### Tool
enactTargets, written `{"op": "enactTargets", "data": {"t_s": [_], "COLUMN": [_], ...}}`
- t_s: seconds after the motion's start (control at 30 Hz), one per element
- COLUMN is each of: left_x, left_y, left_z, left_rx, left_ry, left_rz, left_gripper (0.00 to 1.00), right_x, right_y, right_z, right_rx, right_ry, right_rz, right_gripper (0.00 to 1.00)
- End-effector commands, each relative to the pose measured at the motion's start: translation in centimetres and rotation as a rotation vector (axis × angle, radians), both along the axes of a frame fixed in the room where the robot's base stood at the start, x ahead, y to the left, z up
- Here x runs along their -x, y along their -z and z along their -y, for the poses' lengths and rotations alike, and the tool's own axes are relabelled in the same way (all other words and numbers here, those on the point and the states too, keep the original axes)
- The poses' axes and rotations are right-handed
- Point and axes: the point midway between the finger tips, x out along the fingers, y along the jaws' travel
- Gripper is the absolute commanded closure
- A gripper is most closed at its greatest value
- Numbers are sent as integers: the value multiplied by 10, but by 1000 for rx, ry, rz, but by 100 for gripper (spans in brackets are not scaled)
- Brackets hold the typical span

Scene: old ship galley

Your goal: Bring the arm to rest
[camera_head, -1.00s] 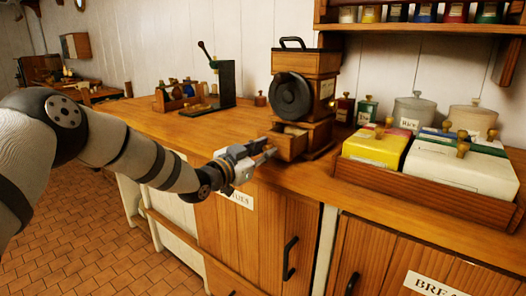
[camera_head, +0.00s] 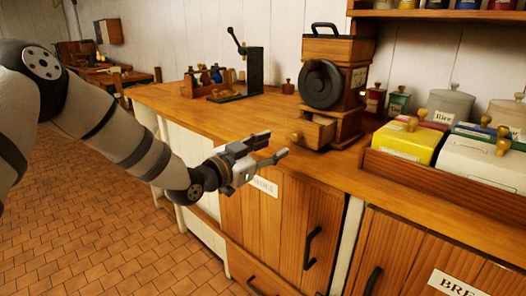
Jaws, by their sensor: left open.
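My left arm comes in from the left edge, stretched toward the wooden counter (camera_head: 190,100). My left gripper (camera_head: 277,147) is open and empty, over the counter's front edge. It is in front of the wooden grinder (camera_head: 340,75), with its black wheel and its small drawer (camera_head: 317,130) pulled partly out. In the picture there is a small gap between the fingertips and the drawer's knob. My right gripper is not in view.
A wooden tray (camera_head: 390,170) with yellow and white boxes stands right of the grinder. A black stand (camera_head: 255,72) and a bottle rack (camera_head: 205,88) stand at the back left. Cabinet doors (camera_head: 300,220) with black handles are below. The tiled floor at left is clear.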

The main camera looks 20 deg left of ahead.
Motion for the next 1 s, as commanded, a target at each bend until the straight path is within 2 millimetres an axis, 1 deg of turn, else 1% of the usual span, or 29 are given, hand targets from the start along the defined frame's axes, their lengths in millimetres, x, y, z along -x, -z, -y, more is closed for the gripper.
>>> {"op": "enactTargets", "data": {"t_s": [0.03, 0.1, 0.23, 0.67, 0.73, 0.77, 0.83, 0.87, 0.9, 0.97, 1.0], "left_x": [10, 22, 35, 37, 39, 42, 56, 66, 83, 116, 142], "left_y": [-1, 0, 0, 0, 8, 18, 56, 79, 112, 162, 193], "left_z": [-3, -8, -12, -13, -10, -8, 2, 8, 15, 25, 30], "left_rx": [5, 2, 2, 1, 3, 7, 25, 34, 50, 68, 76], "left_ry": [-1, 0, 0, 1, 2, 3, 0, -2, -11, -33, -52], "left_rz": [-1, 0, -1, -1, -24, -53, -172, -243, -353, -523, -635], "left_gripper": [59, 59, 59, 59, 59, 59, 59, 59, 59, 59, 59], "right_x": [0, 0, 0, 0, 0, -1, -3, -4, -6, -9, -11], "right_y": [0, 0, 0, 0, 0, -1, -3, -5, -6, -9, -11], "right_z": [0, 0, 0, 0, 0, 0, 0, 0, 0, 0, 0], "right_rx": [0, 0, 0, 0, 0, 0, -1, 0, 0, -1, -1], "right_ry": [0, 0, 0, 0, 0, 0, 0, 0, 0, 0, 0], "right_rz": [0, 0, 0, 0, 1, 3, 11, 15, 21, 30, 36], "right_gripper": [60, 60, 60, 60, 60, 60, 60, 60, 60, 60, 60]}}
